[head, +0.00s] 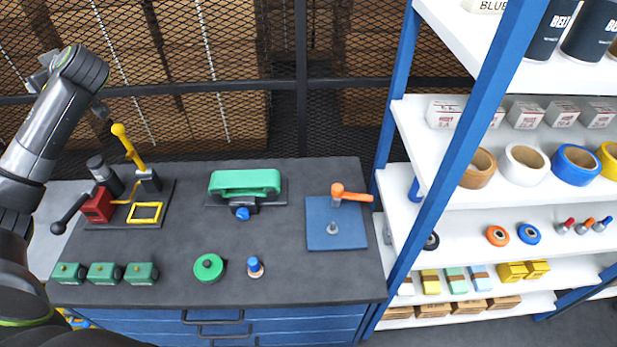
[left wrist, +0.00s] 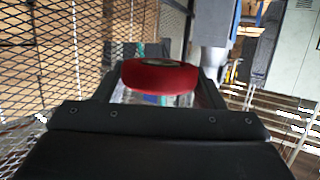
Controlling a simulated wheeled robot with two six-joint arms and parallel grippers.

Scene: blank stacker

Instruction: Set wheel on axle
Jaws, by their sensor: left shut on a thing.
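In the left wrist view, my left gripper (left wrist: 158,90) is shut on a red wheel (left wrist: 160,79) with a pale centre, held between the two fingers. In the head view my left arm rises at the far left; the wheel does not show there and I cannot make out the fingertips. A blue square plate (head: 318,242) lies at the right of the dark workbench, with a short grey metal post (head: 333,228) upright on it, which looks like the axle. No wheel is on this post. My right gripper is in neither view.
A blue-framed shelf (head: 440,170) stands right.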

